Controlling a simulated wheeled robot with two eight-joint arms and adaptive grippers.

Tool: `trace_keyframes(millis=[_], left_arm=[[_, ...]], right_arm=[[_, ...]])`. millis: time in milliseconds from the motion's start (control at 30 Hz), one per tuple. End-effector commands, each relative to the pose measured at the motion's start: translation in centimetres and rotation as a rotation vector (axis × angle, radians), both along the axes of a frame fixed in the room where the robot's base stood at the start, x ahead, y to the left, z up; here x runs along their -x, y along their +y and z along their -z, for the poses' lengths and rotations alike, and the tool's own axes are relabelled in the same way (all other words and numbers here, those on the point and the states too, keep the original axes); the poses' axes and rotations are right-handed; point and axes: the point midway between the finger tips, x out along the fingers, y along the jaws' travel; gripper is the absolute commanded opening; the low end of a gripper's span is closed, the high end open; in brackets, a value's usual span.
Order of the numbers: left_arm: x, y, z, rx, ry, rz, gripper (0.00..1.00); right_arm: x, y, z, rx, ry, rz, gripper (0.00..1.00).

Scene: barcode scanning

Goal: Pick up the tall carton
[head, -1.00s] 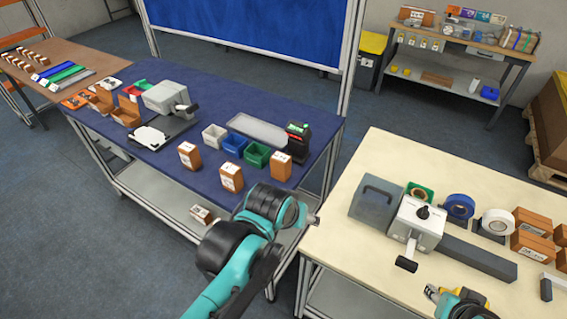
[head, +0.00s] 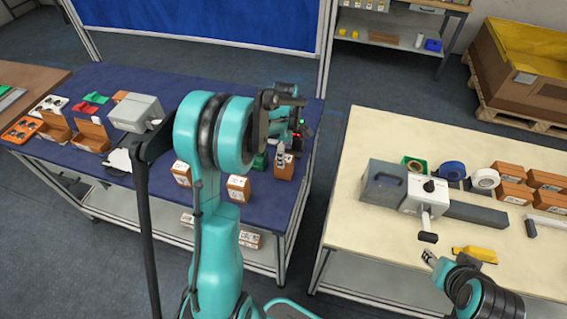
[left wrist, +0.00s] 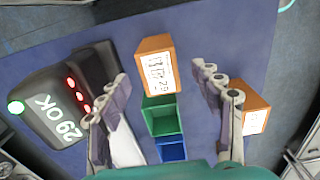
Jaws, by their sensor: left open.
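Three upright orange-brown cartons with white labels stand along the front of the blue table. The right one, a tall carton (head: 284,169), is below my left gripper (head: 283,147). In the left wrist view this carton (left wrist: 155,62) shows between the two spread fingers (left wrist: 160,78), apart from both. The left gripper is open and empty. The middle carton (head: 238,189) also shows beside the right finger in the left wrist view (left wrist: 257,116). The left carton (head: 182,173) is partly behind my left arm. My right gripper (head: 431,258) is over the cream table; its jaws are unclear.
A dark device with a "29 OK" display (left wrist: 62,104) stands close to the carton. A green bin (left wrist: 161,120) and a blue bin (left wrist: 172,150) sit beside it. The cream table (head: 370,140) holds a grey machine (head: 425,192), tape rolls and a yellow object (head: 475,254).

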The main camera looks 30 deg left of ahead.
Motion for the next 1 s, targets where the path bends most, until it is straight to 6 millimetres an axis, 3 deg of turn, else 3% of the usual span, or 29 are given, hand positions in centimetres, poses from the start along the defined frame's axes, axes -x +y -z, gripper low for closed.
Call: trace_keyframes(millis=[500, 767, 1000], left_arm=[[-0.1, 0.3, 6.6, 0.000, -0.002, 0.002, 0.66], [-0.1, 0.3, 7.0, 0.000, -0.002, 0.003, 0.66], [-0.1, 0.3, 7.0, 0.000, -0.002, 0.003, 0.05]], right_arm=[[0.0, 0.0, 1.9, 0.000, 0.000, 0.000, 0.40], [0.0, 0.0, 1.8, 0.000, 0.000, 0.000, 0.40], [0.0, 0.0, 1.8, 0.000, 0.000, 0.000, 0.40]])
